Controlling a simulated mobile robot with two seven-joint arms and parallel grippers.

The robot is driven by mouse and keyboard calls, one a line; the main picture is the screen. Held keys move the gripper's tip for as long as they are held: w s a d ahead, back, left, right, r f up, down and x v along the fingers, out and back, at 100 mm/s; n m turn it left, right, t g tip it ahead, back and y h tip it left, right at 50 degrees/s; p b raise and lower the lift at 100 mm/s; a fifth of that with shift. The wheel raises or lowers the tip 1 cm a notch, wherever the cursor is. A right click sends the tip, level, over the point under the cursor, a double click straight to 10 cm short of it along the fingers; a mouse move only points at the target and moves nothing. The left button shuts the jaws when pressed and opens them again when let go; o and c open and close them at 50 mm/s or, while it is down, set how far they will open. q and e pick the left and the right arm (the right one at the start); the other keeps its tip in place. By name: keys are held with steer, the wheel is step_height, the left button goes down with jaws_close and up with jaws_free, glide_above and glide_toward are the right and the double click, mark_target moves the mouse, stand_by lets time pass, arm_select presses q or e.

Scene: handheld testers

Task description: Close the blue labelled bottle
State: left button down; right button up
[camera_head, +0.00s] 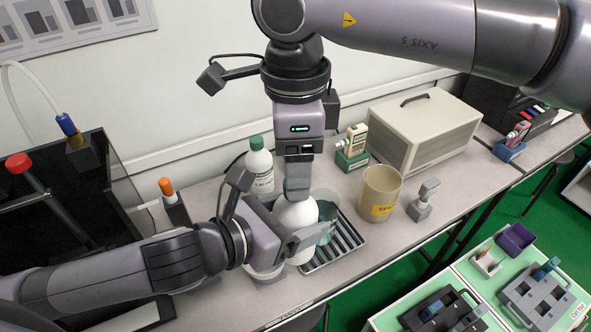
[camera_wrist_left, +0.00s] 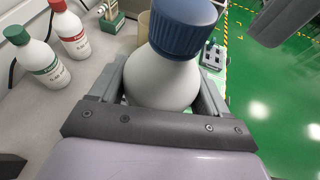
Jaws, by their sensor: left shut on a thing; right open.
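The white bottle (camera_head: 297,217) stands upright at the front of the bench, left of the slatted tray. In the left wrist view its blue cap (camera_wrist_left: 187,28) sits on the neck of the white bottle body (camera_wrist_left: 160,82); I cannot tell how tightly. No label shows on the visible side. My left gripper (camera_head: 303,240) is shut on the bottle body, one finger on each side in the left wrist view (camera_wrist_left: 162,95). My right gripper (camera_head: 298,178) points down from above, open, at the cap, and hides most of it in the head view.
A green-capped bottle (camera_head: 259,168) stands behind, with a red-capped bottle (camera_wrist_left: 74,35) beside it. A clear beaker (camera_head: 326,203) and slatted tray (camera_head: 347,250) are close on the right. A beige tub (camera_head: 378,190) and beige box (camera_head: 424,130) stand further right.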

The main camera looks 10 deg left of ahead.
arm_select(q)
steer(key=shift+r, duration=0.1)
arm_select(e)
step_height(320, 180, up, 10)
steer(key=shift+s+f, duration=0.1)
steer(key=shift+f, duration=0.05)
stand_by(0.5)
